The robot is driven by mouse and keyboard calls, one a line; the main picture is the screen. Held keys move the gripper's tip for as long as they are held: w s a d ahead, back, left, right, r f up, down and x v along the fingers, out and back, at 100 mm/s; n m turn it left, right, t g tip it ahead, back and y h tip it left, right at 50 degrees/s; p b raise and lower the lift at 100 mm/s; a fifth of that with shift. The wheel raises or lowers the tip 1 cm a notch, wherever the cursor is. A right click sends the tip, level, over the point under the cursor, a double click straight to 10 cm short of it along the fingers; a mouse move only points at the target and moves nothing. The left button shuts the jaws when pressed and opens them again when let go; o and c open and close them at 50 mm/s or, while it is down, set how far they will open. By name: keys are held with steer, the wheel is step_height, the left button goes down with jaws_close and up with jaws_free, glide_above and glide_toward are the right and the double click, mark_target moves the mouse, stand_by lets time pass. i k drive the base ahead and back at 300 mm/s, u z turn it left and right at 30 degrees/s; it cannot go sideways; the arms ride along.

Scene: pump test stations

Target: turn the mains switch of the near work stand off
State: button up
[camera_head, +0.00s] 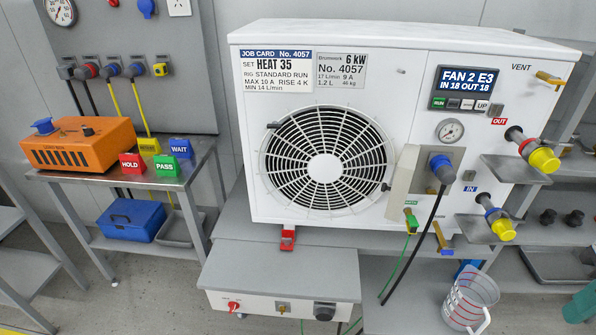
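The near work stand (280,262) is a grey-topped stand at the bottom centre, in front of the white pump unit (400,60). Its pale front panel carries a red switch (233,306) at the left, a small brass-coloured part (282,307) in the middle and a dark round socket or knob (324,311) at the right. The lettering on this panel is too small to read, so which part is the mains switch is not labelled legibly. The red switch's handle points roughly sideways; its exact setting cannot be told. My gripper is not in view.
The unit's display (467,80) reads FAN 2 E3, IN 18 OUT 18. A black cable (427,235) hangs from a blue plug (441,168). A clear jug (470,300) stands at right. A bench with an orange box (80,145) is at left. Floor shows between the stands.

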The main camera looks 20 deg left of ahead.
mark_target(233, 307)
steer(key=u, duration=1.25)
steer(key=i, duration=0.3)
steer(key=z, duration=0.25)
